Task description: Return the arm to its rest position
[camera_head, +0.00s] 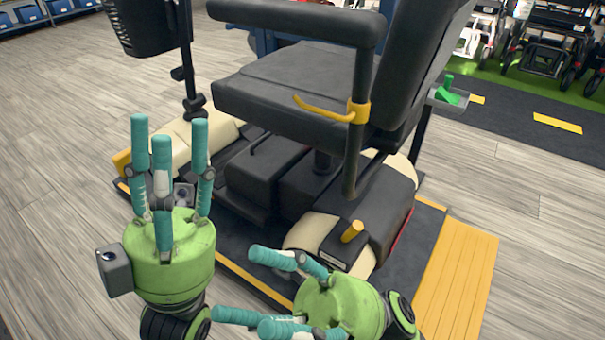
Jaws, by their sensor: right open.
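My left gripper (168,130) is at the lower left, green with teal fingers pointing up. Its fingers are spread apart with nothing between them, and it is in front of the scooter's left part. My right gripper (240,290) is at the bottom centre, with its teal fingers pointing left. It is open and empty, close to the scooter's rear corner in the picture. The scooter has a black seat (290,85) and a cream and black body (385,205). A yellow hook (325,110) is on its armrest post, and a yellow lever (352,231) stands on the rear body.
The scooter stands on a dark mat with yellow edging; a yellow ramp (458,275) lies at its right. A green object (448,88) sits in a small grey holder (452,100) beside the backrest. More wheeled vehicles stand at the back right. The wooden floor (60,180) at left is clear.

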